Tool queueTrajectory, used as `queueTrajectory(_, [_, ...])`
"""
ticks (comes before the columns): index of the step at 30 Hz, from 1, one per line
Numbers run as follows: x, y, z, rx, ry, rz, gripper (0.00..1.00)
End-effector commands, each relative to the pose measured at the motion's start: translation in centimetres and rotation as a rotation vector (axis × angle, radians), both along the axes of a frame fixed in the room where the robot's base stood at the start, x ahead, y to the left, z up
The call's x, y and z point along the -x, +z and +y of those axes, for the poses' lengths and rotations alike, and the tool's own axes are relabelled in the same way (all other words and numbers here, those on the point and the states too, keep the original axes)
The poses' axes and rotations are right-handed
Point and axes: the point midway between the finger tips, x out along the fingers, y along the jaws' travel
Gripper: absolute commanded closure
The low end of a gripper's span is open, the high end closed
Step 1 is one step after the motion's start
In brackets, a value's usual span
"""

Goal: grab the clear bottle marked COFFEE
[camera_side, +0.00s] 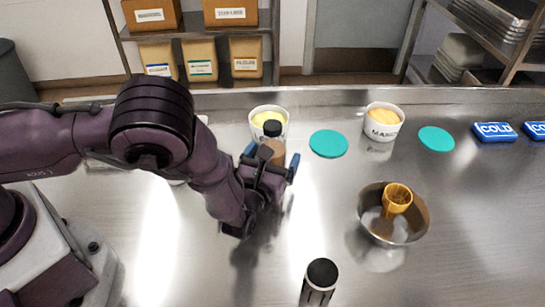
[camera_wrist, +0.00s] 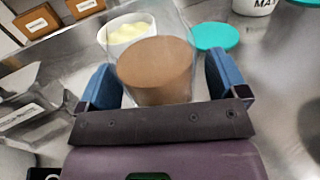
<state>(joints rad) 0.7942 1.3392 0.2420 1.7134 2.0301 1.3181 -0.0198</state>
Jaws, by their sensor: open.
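A clear bottle (camera_side: 274,150) with brown contents and a black cap stands on the steel counter in the side view. No marking on it is readable. My gripper (camera_side: 270,160) is open, with its blue fingers on either side of this bottle. In the wrist view, the clear bottle's brown contents (camera_wrist: 155,72) show between the open fingers of my gripper (camera_wrist: 164,80), with a small gap by the right finger. The bottle's cap is out of the wrist view. Another black-capped bottle (camera_side: 317,284) with a dark and white body stands at the front; its label is unreadable.
A white tub (camera_side: 268,113) of pale yellow contents stands just behind the bottle. Teal discs (camera_side: 328,143), a tub marked MAN… (camera_side: 383,122) and blue COLD packs (camera_side: 494,132) lie farther right.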

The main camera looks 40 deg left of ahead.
Motion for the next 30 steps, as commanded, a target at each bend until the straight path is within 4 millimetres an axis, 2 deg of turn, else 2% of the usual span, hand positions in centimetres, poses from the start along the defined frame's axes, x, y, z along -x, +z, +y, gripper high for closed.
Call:
queueTrajectory(7, [-0.2,0.0,0.0,0.0,0.0,0.0,0.08])
queueTrajectory(15, [-0.1,0.0,0.0,0.0,0.0,0.0,0.71])
queueTrajectory(25, [-0.2,0.4,0.0,0.001,0.0,-0.004,0.71])
queueTrajectory(30, [-0.2,2.1,0.0,0.001,0.0,-0.005,0.71])
